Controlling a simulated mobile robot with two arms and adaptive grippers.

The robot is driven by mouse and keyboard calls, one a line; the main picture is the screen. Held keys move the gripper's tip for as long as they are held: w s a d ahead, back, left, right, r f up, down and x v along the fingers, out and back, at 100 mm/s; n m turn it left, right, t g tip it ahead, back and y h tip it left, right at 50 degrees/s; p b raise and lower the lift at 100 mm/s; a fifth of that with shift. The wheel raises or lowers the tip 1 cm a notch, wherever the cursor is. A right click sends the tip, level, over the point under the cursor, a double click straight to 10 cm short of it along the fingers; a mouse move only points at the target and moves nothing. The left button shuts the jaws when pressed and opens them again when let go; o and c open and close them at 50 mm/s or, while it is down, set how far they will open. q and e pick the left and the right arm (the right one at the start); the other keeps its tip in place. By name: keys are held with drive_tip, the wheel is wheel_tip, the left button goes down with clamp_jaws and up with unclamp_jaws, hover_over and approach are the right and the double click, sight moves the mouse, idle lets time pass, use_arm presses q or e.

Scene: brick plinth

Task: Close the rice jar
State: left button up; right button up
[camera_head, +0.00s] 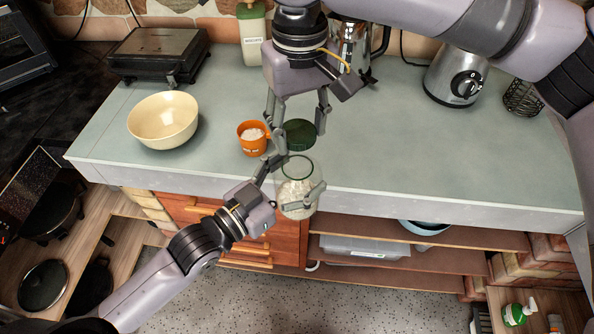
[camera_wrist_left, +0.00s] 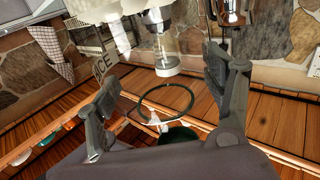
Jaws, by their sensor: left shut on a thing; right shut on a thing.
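The rice jar (camera_head: 296,188) is clear glass with a green ring at its open mouth and white rice inside. My left gripper (camera_head: 300,174) is shut around it and holds it at the counter's front edge. In the left wrist view, the jar's ring (camera_wrist_left: 165,103) shows between my left fingers (camera_wrist_left: 161,72); its glass is hard to make out. The dark green round lid (camera_head: 300,133) is in my right gripper (camera_head: 298,120), just behind the jar and apart from its mouth in the picture. The exact gap in height cannot be told.
An orange cup (camera_head: 251,145) with white contents stands close to the left of my right gripper. A cream bowl (camera_head: 162,125) is farther left. A labelled canister (camera_head: 252,42), a metal pitcher (camera_head: 350,45) and a blender base (camera_head: 453,77) stand behind.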

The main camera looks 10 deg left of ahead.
sight(299, 155)
idle(0.4)
drive_tip(key=shift+f, duration=2)
drive_tip(key=shift+f, duration=0.85)
drive_tip(key=shift+f, duration=0.5)
